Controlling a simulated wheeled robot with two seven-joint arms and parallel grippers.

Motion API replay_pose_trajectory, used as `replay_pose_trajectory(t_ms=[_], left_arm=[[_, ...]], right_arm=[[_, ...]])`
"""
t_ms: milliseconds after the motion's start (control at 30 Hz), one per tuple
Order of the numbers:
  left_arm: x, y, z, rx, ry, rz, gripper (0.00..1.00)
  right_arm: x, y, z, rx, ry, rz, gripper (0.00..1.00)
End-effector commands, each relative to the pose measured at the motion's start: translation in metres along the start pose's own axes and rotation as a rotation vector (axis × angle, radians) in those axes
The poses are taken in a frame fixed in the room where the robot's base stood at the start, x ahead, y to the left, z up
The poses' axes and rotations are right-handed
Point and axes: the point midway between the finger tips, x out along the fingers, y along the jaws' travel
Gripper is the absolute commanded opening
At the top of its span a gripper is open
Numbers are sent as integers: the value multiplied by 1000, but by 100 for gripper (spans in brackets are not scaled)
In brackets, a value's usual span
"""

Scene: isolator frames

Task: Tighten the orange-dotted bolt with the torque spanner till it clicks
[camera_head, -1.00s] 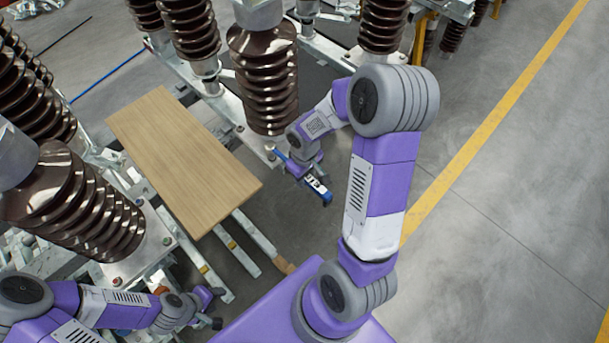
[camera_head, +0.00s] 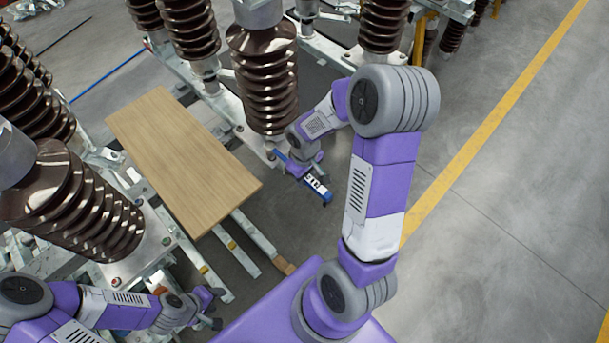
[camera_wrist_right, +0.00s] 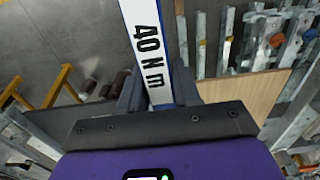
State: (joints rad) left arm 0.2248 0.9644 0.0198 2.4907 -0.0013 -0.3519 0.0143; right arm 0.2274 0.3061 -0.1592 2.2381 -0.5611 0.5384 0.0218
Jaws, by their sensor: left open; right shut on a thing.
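The torque spanner (camera_head: 313,184) is blue with a white label. In the right wrist view the spanner (camera_wrist_right: 147,45) shows "40 N m" on its label and runs up out of the picture. My right gripper (camera_head: 297,169) is shut on it beside the base of the middle brown insulator. My left gripper (camera_head: 213,308) is open and empty at the lower left. I cannot surely pick out the orange-dotted bolt; small reddish bolt heads (camera_head: 115,281) show on the left insulator's base plate.
A wooden board (camera_head: 185,160) lies on the metal frame between the insulators. Brown ribbed insulators (camera_head: 265,80) stand on steel beams at the left and back. An orange round spot (camera_wrist_right: 277,40) shows among metal parts in the wrist view. Grey floor is clear at the right.

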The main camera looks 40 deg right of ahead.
Motion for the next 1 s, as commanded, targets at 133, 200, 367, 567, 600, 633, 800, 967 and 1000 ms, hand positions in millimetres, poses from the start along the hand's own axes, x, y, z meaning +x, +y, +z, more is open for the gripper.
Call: replay_pose_trajectory(t_ms=[133, 200, 367, 567, 600, 633, 800, 967, 1000], left_arm=[[4, -2, 0, 0, 0, 0, 48], [6, -2, 0, 0, 0, 0, 48], [9, -3, 0, 0, 0, 0, 48], [13, -5, -1, 0, 0, 0, 48], [14, -5, -1, 0, 0, 0, 48], [14, -5, -1, 0, 0, 0, 48], [17, -6, -1, 0, 0, 0, 48], [16, -6, -1, 0, 0, 0, 48], [16, -6, -1, 0, 0, 0, 48]], right_arm=[[4, 0, -1, 0, 2, 0, 0], [6, 0, -1, 0, 2, 0, 0], [10, 0, -1, 0, 2, 0, 0], [15, 0, -1, -1, 2, 0, 0], [16, 0, -1, 0, 2, 0, 0], [16, 0, -1, 0, 2, 0, 0], [19, 0, -1, 0, 2, 0, 0], [19, 0, -1, 0, 2, 1, 0], [19, 0, -1, 0, 2, 1, 0]])
